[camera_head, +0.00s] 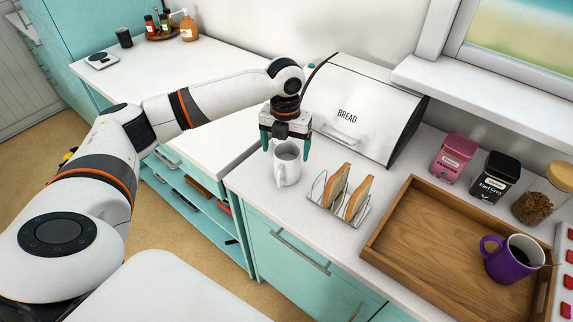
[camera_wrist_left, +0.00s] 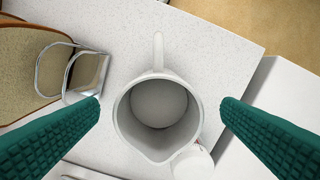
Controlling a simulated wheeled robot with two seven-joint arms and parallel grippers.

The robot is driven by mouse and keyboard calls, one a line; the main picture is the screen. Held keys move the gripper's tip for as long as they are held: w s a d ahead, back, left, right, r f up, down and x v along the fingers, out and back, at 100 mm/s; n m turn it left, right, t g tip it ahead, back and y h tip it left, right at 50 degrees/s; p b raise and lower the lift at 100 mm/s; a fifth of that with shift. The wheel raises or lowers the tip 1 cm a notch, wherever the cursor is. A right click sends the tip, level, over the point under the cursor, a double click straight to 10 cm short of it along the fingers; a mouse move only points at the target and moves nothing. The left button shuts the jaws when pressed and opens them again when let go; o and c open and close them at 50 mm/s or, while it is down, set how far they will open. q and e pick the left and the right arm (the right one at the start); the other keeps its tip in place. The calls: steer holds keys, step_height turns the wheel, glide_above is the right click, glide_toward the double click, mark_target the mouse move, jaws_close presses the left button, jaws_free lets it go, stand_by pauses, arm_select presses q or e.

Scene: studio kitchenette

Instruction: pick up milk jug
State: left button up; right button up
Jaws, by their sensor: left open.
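The milk jug (camera_head: 288,170) is white and stands upright on the counter in front of the bread bin. In the left wrist view I look down into the jug (camera_wrist_left: 158,118), which looks empty inside. Its handle points to the top of that picture and its spout to the bottom. My left gripper (camera_head: 286,153) is open above the jug, with its teal fingers on either side of the rim. In the wrist view gaps show between both fingers and the jug. My right gripper is not in view.
A toast rack (camera_head: 338,203) with two slices stands just right of the jug. The white bread bin (camera_head: 365,105) is behind. A wooden tray (camera_head: 383,215) with a purple mug (camera_head: 508,262) lies further right. Tins (camera_head: 453,158) stand behind it.

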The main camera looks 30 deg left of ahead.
mark_target(285, 169)
arm_select(q)
step_height(285, 169, down, 5)
steer(key=shift+w+p, duration=0.15)
steer(key=shift+p, duration=0.75)
steer(key=shift+f, duration=0.3)
steer(key=shift+r, duration=0.1)
steer(key=c, duration=1.3)
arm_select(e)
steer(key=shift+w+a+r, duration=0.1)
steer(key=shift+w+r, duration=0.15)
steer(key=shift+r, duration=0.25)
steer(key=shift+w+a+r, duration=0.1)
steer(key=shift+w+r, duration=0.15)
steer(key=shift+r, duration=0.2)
